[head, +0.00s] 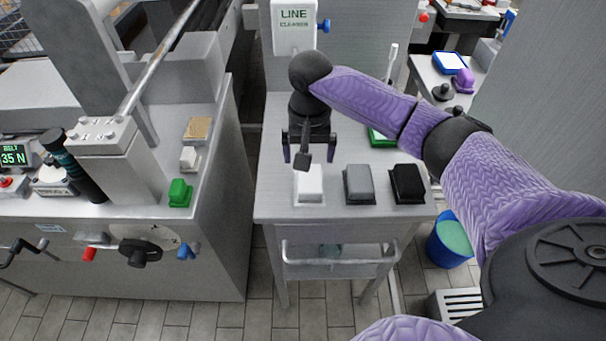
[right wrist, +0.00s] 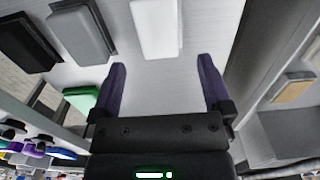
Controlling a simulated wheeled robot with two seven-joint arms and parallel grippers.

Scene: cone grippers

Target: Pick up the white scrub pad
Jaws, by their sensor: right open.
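The white scrub pad (head: 309,186) lies at the front left of the small grey table, left of a grey pad (head: 359,183) and a black pad (head: 407,184). My right gripper (head: 309,157) is just behind and above the white pad, pointing down, open and empty. In the right wrist view, the white pad (right wrist: 156,28) lies beyond the fingertips, roughly centred between the open fingers (right wrist: 160,68), and apart from them. My left gripper is not in view.
A green pad (head: 381,139) lies behind the row, partly hidden by my right arm. A machine (head: 214,220) with another green block (head: 179,193) is on the left. A blue bucket (head: 448,240) stands at right.

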